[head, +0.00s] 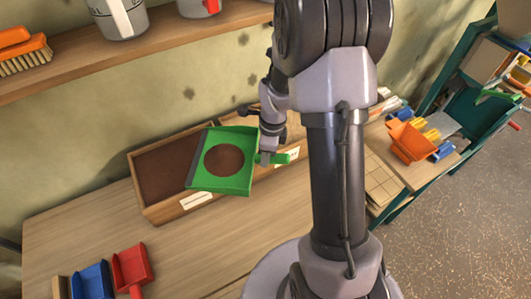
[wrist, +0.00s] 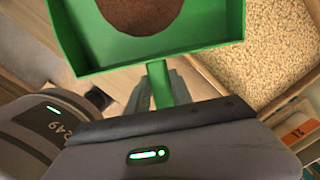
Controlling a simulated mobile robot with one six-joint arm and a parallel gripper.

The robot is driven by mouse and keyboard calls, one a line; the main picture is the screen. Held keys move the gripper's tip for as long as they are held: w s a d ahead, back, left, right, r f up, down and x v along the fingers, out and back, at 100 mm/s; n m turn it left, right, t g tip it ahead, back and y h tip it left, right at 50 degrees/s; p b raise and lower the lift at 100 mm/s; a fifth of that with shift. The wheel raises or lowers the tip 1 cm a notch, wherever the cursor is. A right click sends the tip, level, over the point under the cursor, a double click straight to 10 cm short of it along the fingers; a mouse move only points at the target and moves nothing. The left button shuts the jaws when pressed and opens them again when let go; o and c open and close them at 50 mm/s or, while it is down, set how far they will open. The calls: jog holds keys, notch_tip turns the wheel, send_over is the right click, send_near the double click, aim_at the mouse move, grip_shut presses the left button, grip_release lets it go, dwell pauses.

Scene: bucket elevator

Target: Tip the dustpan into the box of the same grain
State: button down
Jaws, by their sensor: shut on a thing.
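My gripper (head: 267,157) is shut on the handle of a green dustpan (head: 240,182). The handle also shows between the fingers in the wrist view (wrist: 160,86). A round heap of dark brown grain (head: 223,160) lies in the pan, which looks about level. The pan is above the workbench boxes, over the right part of the left box (head: 170,208), which holds dark brown grain (head: 163,166). The right box (wrist: 208,75), with pale beige grain (wrist: 268,48), shows in the wrist view; in the head view my arm and the pan hide much of it.
Red (head: 132,267) and blue (head: 92,281) dustpans lie at the bench's front left. A shelf (head: 140,50) with a brush (head: 24,52) and pots runs above the boxes. An orange scoop (head: 411,142) sits on the right-hand table. Bare bench (head: 100,222) lies front left.

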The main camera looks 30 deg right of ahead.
jog(key=w+a+r+g+h+p, duration=0.3)
jog(key=a+r+h+p, duration=0.1)
jog(key=r+p, duration=0.5)
jog(key=shift+w+a+r+h+p, duration=0.3)
jog(key=shift+w+a+h+p, duration=0.1)
jog(key=shift+a+p, duration=0.25)
dwell(0.4)
